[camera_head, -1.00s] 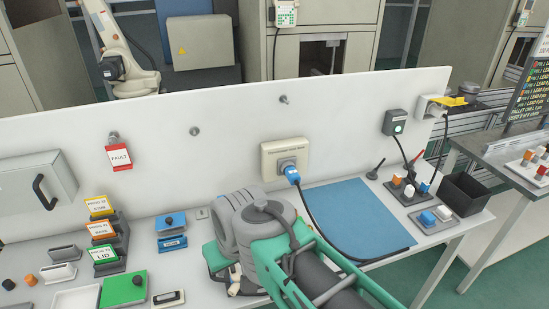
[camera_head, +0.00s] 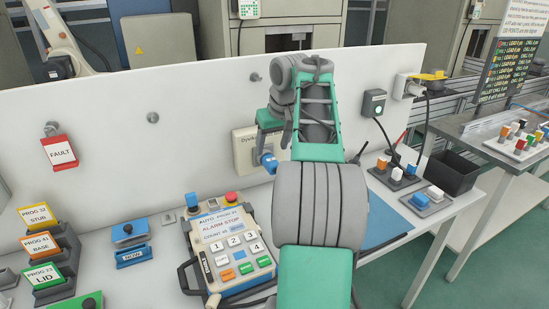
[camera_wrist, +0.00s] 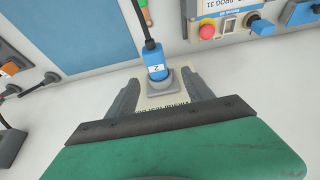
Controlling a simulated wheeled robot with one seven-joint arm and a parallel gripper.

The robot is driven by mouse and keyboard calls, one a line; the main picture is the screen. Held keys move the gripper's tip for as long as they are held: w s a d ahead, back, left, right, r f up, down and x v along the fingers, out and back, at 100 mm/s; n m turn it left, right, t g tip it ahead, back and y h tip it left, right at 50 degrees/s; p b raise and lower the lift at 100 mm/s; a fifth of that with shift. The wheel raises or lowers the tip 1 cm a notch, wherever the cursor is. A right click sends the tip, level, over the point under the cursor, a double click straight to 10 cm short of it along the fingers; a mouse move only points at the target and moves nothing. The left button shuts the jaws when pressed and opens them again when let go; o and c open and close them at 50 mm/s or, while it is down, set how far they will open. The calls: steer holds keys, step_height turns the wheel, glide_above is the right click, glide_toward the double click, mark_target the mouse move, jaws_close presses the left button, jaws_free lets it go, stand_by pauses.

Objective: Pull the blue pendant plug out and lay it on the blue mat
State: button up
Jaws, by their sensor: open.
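The blue plug (camera_head: 268,161) sits in the beige socket plate (camera_head: 241,152) on the white upright panel. In the head view my arm hides most of the gripper. The blue mat (camera_head: 394,222) lies on the bench to the right, partly hidden by my arm; it also shows in the wrist view (camera_wrist: 65,35).
A teach pendant (camera_head: 231,246) with a red button lies on the bench left of my arm. Right of the mat are switch blocks (camera_head: 398,173) and a black bin (camera_head: 451,171). A red FAULT tag (camera_head: 59,153) hangs on the panel. The visible mat is clear.

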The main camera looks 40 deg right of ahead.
mark_target(270, 158)
steer(key=shift+d+f, duration=0.25)
steer(key=shift+d, duration=0.15)
steer(key=b+x, duration=0.2)
steer(key=x, duration=0.5)
steer(key=shift+w, duration=0.15)
jaws_close()
stand_by(0.6)
steer(key=c, duration=0.6)
jaws_free()
jaws_close()
